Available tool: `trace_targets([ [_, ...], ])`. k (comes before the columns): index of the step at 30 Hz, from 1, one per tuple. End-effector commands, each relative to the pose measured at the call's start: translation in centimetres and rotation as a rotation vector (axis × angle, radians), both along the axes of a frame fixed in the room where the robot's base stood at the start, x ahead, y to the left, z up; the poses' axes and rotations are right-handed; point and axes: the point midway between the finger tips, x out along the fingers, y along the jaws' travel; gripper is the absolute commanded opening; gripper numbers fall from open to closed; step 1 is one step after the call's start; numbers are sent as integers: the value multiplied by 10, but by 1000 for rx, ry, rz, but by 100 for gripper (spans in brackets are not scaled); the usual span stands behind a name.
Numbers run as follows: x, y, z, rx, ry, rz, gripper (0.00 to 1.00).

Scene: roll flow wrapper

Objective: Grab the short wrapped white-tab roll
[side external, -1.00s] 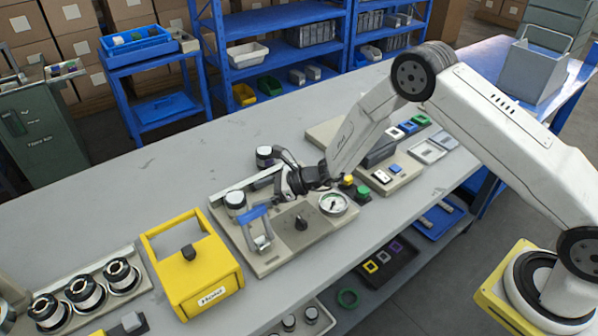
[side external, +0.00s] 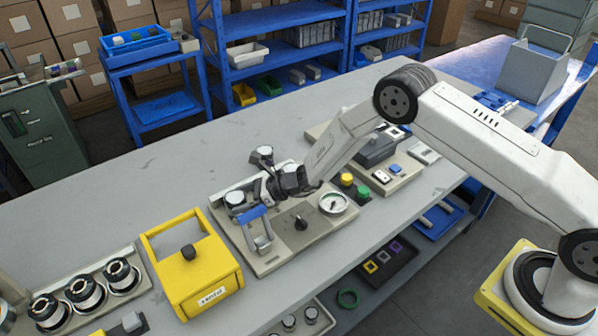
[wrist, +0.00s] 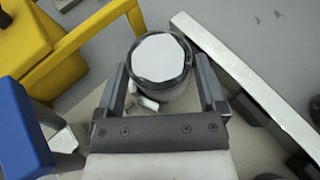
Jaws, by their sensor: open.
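A short roll (side external: 235,199) with a white top and dark rim stands upright on the beige fixture plate (side external: 275,265). It also shows in the wrist view (wrist: 162,60), where small white tabs stick out at its near side. My gripper (side external: 255,188) is beside this roll in the side view, reaching in from the right. In the wrist view my gripper (wrist: 161,85) is open, with one finger on each side of the roll. I cannot tell whether the fingers touch it. Part of the roll's lower side is hidden.
A blue-handled clamp (side external: 256,213) stands close in front of the roll. A pale bar (wrist: 240,75) runs along the other side. A yellow box (side external: 195,270) and a tray of dark rolls (side external: 85,292) are to the left. A round white-topped item (side external: 262,153) stands behind. The table's back is clear.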

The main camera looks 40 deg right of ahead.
Motion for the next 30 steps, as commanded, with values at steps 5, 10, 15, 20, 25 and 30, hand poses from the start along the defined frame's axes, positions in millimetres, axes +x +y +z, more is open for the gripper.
trace_targets([
  [5, 8, 12, -6, 0, 0, 2, 90],
  [10, 12, 17, -9, -1, 1, 1, 90],
  [15, 12, 17, -9, -1, 1, 1, 90],
  [20, 12, 17, -9, -1, 1, 1, 90],
  [25, 12, 17, -9, -1, 1, 1, 90],
  [30, 12, 17, -9, -1, 1, 1, 42],
])
